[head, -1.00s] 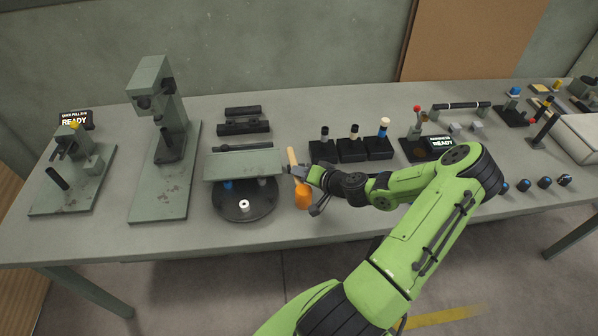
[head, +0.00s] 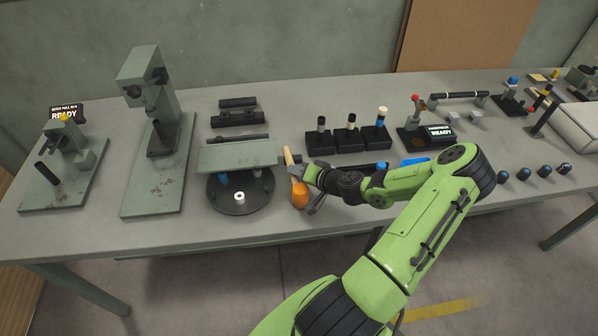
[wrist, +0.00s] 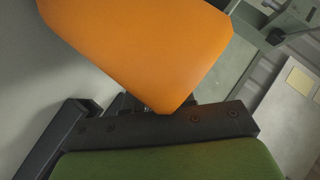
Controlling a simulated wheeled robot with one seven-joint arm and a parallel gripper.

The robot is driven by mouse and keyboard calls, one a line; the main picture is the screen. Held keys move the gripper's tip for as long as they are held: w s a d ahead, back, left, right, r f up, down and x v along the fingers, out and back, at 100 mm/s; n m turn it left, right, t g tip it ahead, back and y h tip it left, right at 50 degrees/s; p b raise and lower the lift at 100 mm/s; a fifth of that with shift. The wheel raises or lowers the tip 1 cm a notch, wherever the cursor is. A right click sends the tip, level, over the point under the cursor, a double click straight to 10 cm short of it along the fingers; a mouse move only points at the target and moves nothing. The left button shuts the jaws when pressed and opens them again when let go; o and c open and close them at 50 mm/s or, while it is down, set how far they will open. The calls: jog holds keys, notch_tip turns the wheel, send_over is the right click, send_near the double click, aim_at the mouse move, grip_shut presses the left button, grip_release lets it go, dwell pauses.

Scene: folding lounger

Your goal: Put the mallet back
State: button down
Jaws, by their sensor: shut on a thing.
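The mallet (head: 300,195) has an orange head and a pale wooden handle. In the head view it is at my gripper (head: 298,174), handle end up and orange head down, just right of the round black base. My gripper is shut on the mallet, around its handle as far as I can tell; the fingers are partly hidden. In the wrist view the orange head (wrist: 140,45) fills the upper middle, close to the camera, and hides most of the fingers. I cannot tell whether the head touches the bench.
A grey plate fixture (head: 238,155) on a round black base stands just left of the mallet. Black blocks with upright pegs (head: 350,138) stand behind my arm. A press (head: 155,130) is farther left. The grey bench (head: 200,232) is clear along its front left edge.

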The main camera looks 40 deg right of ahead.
jog(key=shift+f+b, duration=0.85)
jog(key=shift+f, duration=0.05)
jog(key=c, duration=0.9)
grip_release()
jog(key=shift+o, duration=0.2)
jog(key=shift+s, duration=0.1)
jog(key=v, duration=1.5)
jog(key=shift+s+r+p, duration=0.2)
jog(key=shift+s+p, duration=0.1)
jog(key=shift+p, duration=0.05)
